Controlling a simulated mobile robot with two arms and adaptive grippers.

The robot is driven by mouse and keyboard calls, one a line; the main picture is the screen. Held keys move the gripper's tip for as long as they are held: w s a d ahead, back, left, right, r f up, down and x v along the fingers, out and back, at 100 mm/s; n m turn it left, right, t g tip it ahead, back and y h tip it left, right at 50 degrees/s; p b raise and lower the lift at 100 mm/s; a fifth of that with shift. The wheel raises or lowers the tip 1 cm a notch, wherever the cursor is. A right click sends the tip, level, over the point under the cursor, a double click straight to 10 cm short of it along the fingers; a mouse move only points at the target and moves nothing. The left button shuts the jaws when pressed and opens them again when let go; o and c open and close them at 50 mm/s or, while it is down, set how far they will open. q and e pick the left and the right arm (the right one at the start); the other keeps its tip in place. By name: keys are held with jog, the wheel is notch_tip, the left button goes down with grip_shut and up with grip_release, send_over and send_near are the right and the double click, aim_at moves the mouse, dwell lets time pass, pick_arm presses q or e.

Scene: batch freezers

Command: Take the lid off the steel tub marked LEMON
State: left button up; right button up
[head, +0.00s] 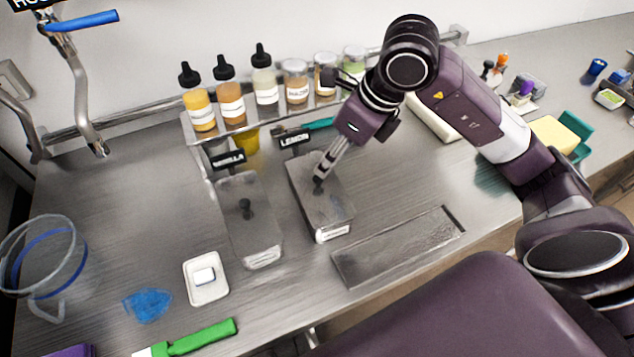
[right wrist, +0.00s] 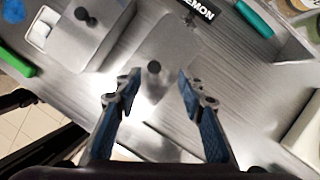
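The sign also shows in the right wrist view (right wrist: 197,9). Its flat grey lid (head: 338,203) is on, with a small dark knob (head: 318,187) in the middle. My right gripper (head: 320,177) is over the lid, pointing down at the knob. In the right wrist view the fingers (right wrist: 160,88) are apart, with the knob (right wrist: 154,67) seen between and just beyond the tips. No contact is visible. My left gripper is not in view.
A lidded VANILLA tub (head: 262,257) stands just left. A shelf of bottles and jars (head: 232,103) runs behind both tubs. A recessed metal strip (head: 400,248) lies to the right. A white dish (head: 207,290) and green-handled tool (head: 203,336) lie front left.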

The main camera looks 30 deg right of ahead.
aim_at(321, 179)
jog(key=x, duration=0.2)
jog(key=p+x, duration=0.1)
jog(key=s+p+x, duration=0.1)
jog(key=x, duration=0.1)
jog(key=shift+w+a+f, duration=0.1)
jog(key=shift+a+f, duration=0.25)
jog(key=shift+f, duration=0.1)
jog(key=shift+w+f, duration=0.2)
jog(key=shift+f, duration=0.1)
jog(key=shift+c, duration=0.3)
grip_shut()
